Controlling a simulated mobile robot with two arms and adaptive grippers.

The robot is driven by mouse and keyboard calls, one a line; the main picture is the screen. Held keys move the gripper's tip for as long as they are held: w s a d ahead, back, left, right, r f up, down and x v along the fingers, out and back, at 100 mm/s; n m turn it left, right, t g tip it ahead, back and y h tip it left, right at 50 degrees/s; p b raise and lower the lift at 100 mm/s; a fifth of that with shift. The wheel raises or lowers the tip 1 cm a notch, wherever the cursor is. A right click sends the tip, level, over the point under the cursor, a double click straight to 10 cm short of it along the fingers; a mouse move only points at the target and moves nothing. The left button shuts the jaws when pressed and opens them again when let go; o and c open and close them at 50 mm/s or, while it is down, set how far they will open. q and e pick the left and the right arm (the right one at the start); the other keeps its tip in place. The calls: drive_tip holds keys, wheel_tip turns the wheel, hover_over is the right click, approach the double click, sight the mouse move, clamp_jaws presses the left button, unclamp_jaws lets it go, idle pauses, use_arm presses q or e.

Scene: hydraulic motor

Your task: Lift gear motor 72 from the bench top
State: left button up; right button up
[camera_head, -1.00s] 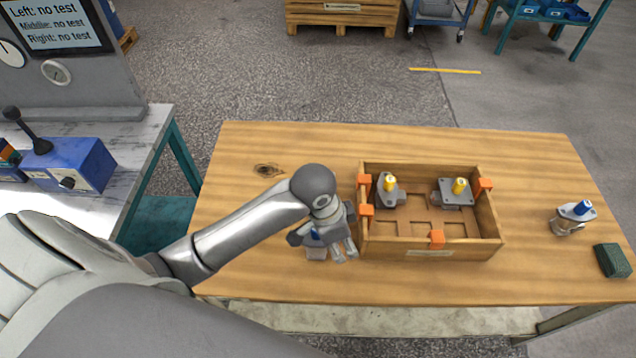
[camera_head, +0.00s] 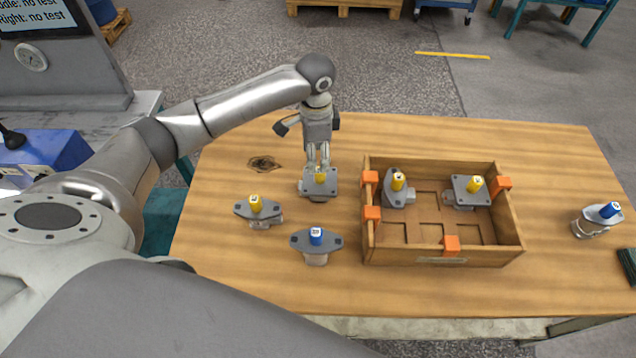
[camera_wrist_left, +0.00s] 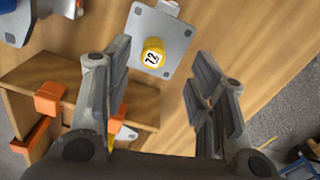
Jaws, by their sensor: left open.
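Gear motor 72 (camera_head: 309,186) has a square grey flange and a yellow cap. It stands on the wooden bench top, left of the crate. In the left wrist view its flange (camera_wrist_left: 172,28) faces the camera and the yellow cap reads 72. My left gripper (camera_head: 318,163) points down over this motor, with its fingertips close to the cap. In the left wrist view the gripper (camera_wrist_left: 160,70) is open, and the cap shows between the fingers, with nothing held. Whether a finger touches the motor is unclear. My right gripper is not in view.
A yellow-capped motor (camera_head: 243,210) and a blue-capped motor (camera_head: 328,243) stand nearer on the bench. The wooden crate (camera_head: 440,256) with orange clips holds two yellow-capped motors. Another blue-capped motor (camera_head: 597,219) and a dark green block (camera_head: 629,263) are at the right.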

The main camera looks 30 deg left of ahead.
sight(319, 170)
use_arm(q)
drive_tip(key=shift+f, duration=0.8)
drive_tip(key=f, duration=0.2)
drive_tip(key=d+f+p, duration=0.1)
drive_tip(key=f, duration=0.1)
drive_tip(key=shift+s+f, duration=0.15)
drive_tip(key=shift+f, duration=0.4)
clamp_jaws()
drive_tip(key=shift+r, duration=0.1)
